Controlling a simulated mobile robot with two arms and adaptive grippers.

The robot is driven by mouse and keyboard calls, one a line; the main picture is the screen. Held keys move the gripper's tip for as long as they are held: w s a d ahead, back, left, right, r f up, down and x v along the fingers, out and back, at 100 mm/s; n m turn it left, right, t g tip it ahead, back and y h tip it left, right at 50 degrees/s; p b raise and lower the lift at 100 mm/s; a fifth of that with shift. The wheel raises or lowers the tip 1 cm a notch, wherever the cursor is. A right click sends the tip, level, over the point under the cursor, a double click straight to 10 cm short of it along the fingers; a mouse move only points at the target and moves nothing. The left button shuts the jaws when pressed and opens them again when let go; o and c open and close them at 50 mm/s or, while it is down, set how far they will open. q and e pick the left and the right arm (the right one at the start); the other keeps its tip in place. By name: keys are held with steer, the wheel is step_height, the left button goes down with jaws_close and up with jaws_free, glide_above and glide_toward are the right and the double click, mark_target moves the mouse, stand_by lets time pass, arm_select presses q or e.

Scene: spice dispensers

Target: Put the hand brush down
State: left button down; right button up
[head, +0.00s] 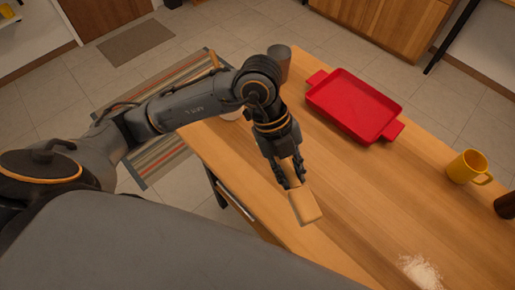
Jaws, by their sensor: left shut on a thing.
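A hand brush (305,207) with a light wooden body shows in the head view, over the near left edge of the wooden table (350,185). My left gripper (290,177) is shut on the brush and points downward. The fingers cover the brush's upper part. I cannot tell whether the brush touches the tabletop or hangs just above it. My right gripper is not in view.
A red tray (352,104) lies at the back of the table. A yellow mug (466,167) and a dark brown object (506,205) stand at the right. White powder (420,271) lies at the front. A grey cylindrical object (280,58) stands behind my left arm. The middle is clear.

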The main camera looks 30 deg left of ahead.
arm_select(q)
steer(key=w+a+f, duration=0.1)
steer(key=w+a, duration=0.1)
steer(key=w+a+f+p, duration=0.1)
steer(key=w+a, duration=0.1)
steer(key=w+a+f+p, duration=0.1)
steer(key=w, duration=0.1)
steer(key=shift+w+a+f, duration=0.1)
steer(key=shift+a+f, duration=0.2)
steer(key=shift+a, duration=0.1)
steer(key=w+a+f, duration=0.2)
steer(key=f, duration=0.1)
steer(key=w+a+f, duration=0.1)
steer(key=f, duration=0.1)
steer(key=shift+f, duration=0.1)
steer(key=shift+w+f, duration=0.15)
steer(key=shift+f, duration=0.05)
steer(key=f, duration=0.1)
steer(key=f+p, duration=0.1)
steer(key=f, duration=0.1)
steer(key=shift+w+a+f+p, duration=0.15)
steer(key=shift+a+f+p, duration=0.1)
steer(key=shift+p, duration=0.05)
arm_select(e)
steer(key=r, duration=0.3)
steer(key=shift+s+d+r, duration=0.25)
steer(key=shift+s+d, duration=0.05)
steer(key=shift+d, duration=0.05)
